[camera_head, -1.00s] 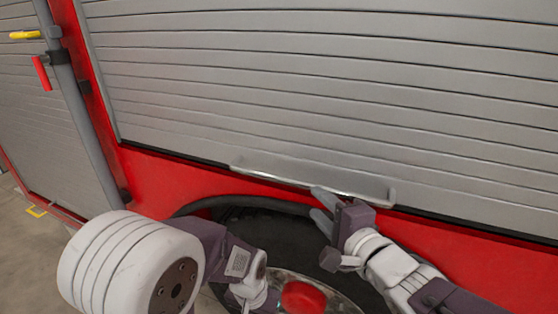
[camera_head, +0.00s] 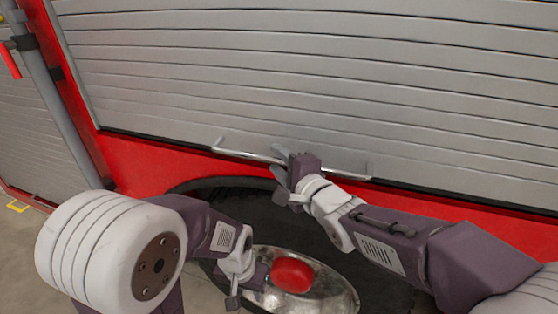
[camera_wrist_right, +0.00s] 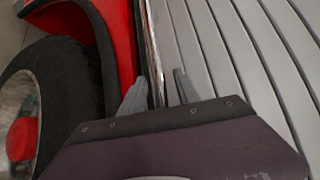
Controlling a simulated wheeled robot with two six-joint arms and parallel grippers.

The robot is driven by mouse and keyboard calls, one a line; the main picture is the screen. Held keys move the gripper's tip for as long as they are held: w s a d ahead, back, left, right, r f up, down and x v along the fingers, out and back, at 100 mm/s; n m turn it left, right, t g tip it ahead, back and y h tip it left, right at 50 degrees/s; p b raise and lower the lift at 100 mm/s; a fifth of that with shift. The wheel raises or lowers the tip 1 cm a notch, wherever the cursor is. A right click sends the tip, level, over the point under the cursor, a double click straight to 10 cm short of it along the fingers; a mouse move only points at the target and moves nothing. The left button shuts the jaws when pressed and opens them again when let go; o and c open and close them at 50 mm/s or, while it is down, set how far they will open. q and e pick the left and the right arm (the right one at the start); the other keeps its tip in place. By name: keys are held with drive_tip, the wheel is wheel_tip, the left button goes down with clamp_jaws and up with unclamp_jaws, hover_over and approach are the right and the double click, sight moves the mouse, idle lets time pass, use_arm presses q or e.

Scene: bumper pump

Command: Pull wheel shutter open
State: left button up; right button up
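The grey slatted wheel shutter (camera_head: 300,75) is down, its bottom edge just above the red body panel. A thin metal handle bar (camera_head: 243,154) runs along its lower edge. My right gripper (camera_head: 279,164) is at the middle of this bar. In the right wrist view, its two fingers (camera_wrist_right: 158,92) are apart, one on each side of the bar (camera_wrist_right: 152,45); whether they touch it is unclear. The shutter slats (camera_wrist_right: 245,60) fill the right of that view. My left gripper (camera_head: 236,298) is low, by the wheel, its fingers partly indistinct.
Below the shutter is a dark tyre (camera_head: 285,222) with a metal rim and red hub (camera_head: 292,275). A grey vertical pole (camera_head: 50,95) stands at the left, beside another shutter. Open floor (camera_head: 25,245) shows at lower left.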

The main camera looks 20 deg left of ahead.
clamp_jaws()
idle(1.3)
